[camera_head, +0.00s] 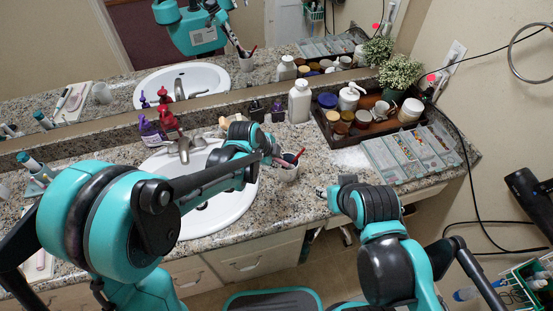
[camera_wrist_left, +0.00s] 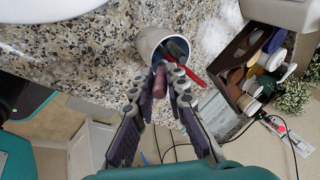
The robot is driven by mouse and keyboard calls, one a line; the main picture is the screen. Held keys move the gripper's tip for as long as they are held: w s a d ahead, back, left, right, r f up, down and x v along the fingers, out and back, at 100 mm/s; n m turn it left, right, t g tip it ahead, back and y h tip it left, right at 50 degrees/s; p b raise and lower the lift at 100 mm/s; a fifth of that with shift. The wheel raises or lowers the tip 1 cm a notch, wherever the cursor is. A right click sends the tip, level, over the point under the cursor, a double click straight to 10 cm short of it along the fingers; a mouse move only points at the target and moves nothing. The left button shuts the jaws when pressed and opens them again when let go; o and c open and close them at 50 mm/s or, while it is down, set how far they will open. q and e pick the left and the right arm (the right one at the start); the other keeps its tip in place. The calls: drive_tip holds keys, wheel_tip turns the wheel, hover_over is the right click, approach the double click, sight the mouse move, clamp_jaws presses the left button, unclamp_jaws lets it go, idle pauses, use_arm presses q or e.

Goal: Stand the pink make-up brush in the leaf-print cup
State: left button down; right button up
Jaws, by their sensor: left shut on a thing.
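The cup (camera_head: 288,172) stands on the counter right of the sink; its print is too small to make out. It also shows in the left wrist view (camera_wrist_left: 148,42), its mouth turned towards my fingers, with a red-handled item (camera_wrist_left: 188,74) and something blue inside. My left gripper (camera_head: 274,157) is at the cup's rim. In the left wrist view its fingers (camera_wrist_left: 163,82) are shut on a dull pink piece, the pink make-up brush (camera_wrist_left: 160,80), whose far end is at the cup's mouth. My right gripper (camera_head: 323,194) is low by the counter's front edge; its fingers are unclear.
A sink (camera_head: 215,208) lies left of the cup. A white bottle (camera_head: 300,102) and a dark tray (camera_head: 365,132) of jars stand behind and right. A divided organizer (camera_head: 412,155) is at the right. A red pump bottle (camera_head: 168,120) stands behind the sink.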

use_arm(q)
drive_tip(key=shift+f, duration=0.1)
drive_tip(key=c, duration=1.5)
unclamp_jaws()
drive_tip(key=shift+c, duration=0.2)
drive_tip(key=shift+r+p, duration=0.3)
drive_tip(key=p+v, duration=0.5)
drive_tip(key=v, duration=0.8)
drive_tip(key=s+a+r+n+t+y, duration=0.1)
drive_tip(key=s+a+n+y, duration=0.1)
drive_tip(key=s+a+n, duration=0.5)
drive_tip(key=s+a+r+n+t+y, duration=0.2)
drive_tip(key=s+a+n, duration=0.5)
drive_tip(key=a+n, duration=0.4)
drive_tip(key=n, duration=0.4)
drive_tip(key=shift+s+a, duration=0.2)
drive_tip(key=shift+a, duration=0.2)
